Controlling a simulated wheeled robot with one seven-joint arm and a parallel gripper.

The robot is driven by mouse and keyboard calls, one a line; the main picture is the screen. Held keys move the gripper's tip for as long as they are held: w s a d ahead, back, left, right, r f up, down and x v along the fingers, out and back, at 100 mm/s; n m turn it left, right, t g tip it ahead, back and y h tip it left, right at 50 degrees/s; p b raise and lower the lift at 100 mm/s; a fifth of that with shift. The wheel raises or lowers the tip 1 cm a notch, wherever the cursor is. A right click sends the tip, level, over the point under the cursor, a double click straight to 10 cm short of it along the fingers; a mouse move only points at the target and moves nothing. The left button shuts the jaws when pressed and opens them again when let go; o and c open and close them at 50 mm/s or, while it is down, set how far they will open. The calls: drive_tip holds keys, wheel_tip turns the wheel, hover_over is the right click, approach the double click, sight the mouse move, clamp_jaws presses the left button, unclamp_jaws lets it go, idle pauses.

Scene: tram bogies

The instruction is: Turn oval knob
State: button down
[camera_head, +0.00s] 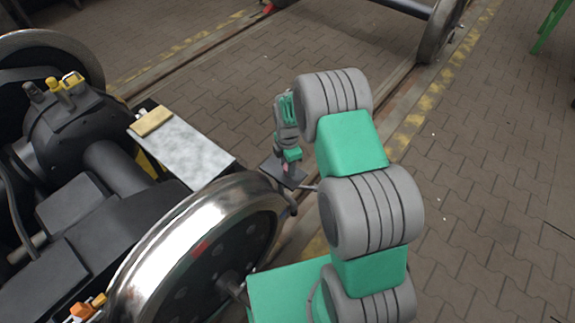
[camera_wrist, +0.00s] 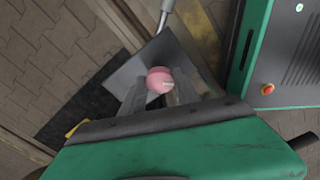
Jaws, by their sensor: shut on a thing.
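The oval knob (camera_wrist: 159,80) is pink and rounded, and sits over a dark grey plate (camera_wrist: 142,68) in the wrist view. My gripper (camera_wrist: 158,88) is shut on the knob, with a grey finger on either side of it. In the head view my gripper (camera_head: 291,156) points down at the same dark plate (camera_head: 283,174), just beyond the large steel wheel. The knob cannot be made out in the head view, as my gripper covers that spot.
A shiny steel wheel (camera_head: 181,237) of the bogie stands close to the left of my arm. A pale metal table (camera_head: 187,151) with a tan block (camera_head: 152,121) is left of my gripper. A rail runs along the floor.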

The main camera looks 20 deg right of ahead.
drive_tip(key=shift+s, duration=0.1)
idle(0.3)
drive_tip(key=c, duration=0.9)
unclamp_jaws()
wheel_tip(320, 180, up, 8)
drive_tip(key=shift+f+p, duration=0.1)
drive_tip(key=shift+p, duration=0.65)
